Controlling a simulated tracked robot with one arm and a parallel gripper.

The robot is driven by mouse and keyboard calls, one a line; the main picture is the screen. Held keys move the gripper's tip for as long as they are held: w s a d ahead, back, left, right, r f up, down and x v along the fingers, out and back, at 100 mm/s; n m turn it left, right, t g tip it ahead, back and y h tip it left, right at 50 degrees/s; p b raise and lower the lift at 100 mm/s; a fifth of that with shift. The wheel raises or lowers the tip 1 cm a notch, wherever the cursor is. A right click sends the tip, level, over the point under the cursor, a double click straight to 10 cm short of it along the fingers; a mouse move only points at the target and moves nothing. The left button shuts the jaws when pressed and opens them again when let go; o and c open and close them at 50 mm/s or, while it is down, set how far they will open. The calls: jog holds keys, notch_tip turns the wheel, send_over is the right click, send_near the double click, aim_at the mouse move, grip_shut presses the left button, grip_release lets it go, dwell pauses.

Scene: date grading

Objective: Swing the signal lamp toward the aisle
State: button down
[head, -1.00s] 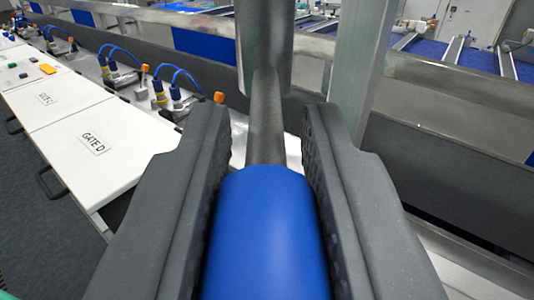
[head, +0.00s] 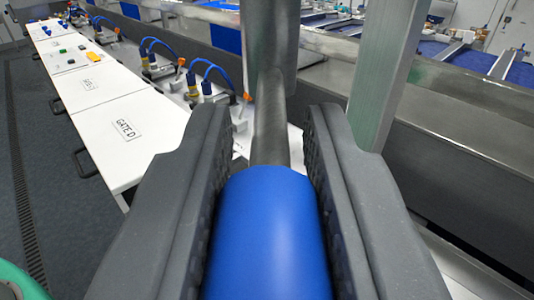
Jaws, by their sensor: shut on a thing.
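My gripper (head: 268,135) is shut on a blue cylindrical grip (head: 265,235), with one dark ribbed jaw on each side of it. A grey metal rod (head: 269,120) runs from the far end of the blue grip to a thick vertical grey tube (head: 270,35). No lamp head can be made out in this view. The near end of the grip is cut off by the bottom edge.
A metal post (head: 384,75) stands just right of the tube. White cabinets (head: 140,150), one marked GATE D, line the left, with blue-hosed fittings (head: 207,88) behind. Grey floor (head: 60,220) lies open at left. A green rounded thing (head: 18,282) is at bottom left.

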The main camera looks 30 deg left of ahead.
jog(key=shift+s+r, duration=0.15)
jog(key=shift+r, duration=0.05)
jog(key=c, duration=1.3)
grip_release()
jog(key=shift+d, duration=0.15)
jog(key=shift+o, duration=0.2)
jog(key=shift+s, duration=0.15)
jog(key=shift+f, duration=0.1)
